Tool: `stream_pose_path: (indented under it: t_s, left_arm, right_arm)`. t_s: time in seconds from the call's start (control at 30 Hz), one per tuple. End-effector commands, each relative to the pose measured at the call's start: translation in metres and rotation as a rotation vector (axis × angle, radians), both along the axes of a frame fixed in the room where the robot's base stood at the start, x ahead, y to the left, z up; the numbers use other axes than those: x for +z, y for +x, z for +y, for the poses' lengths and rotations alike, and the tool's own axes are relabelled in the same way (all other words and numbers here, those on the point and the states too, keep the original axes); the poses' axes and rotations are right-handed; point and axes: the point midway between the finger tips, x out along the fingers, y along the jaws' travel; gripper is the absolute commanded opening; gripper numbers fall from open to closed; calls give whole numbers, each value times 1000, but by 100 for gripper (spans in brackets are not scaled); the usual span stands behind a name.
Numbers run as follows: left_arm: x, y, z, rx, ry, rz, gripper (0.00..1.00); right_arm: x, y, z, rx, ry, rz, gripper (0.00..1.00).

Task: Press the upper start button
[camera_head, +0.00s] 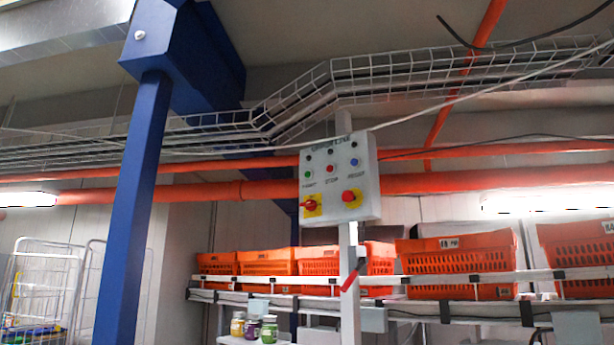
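A white control box (364,206) is mounted on a white post right of centre in the head view. Its green button (309,173), with a label below that seems to read START, is at the left of the button row. A red button (330,168) labelled STOP is in the middle and a blue button (354,162) is at the right. Small dark round parts sit above this row. Neither of my grippers shows.
Orange totes (459,262) stand on a rack behind the post (349,307). A blue column (128,215) rises left of the box. Jars (269,329) stand low in the centre. A wire cage (40,280) is at the far left. Orange pipes (450,184) run behind the box.

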Motion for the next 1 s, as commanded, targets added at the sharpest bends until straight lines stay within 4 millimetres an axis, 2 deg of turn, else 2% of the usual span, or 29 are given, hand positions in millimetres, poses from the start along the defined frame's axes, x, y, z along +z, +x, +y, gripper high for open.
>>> stream_pose_path:
  t_s: [0.07, 0.23, 0.53, 1.0]
  left_arm:
    - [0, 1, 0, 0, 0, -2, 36]
    - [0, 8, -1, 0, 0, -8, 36]
    - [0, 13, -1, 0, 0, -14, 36]
    - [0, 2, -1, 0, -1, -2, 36]
  right_arm:
    - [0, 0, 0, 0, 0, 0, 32]
    - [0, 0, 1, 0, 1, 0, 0]
    - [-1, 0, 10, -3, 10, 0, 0]
    - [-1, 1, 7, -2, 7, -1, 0]
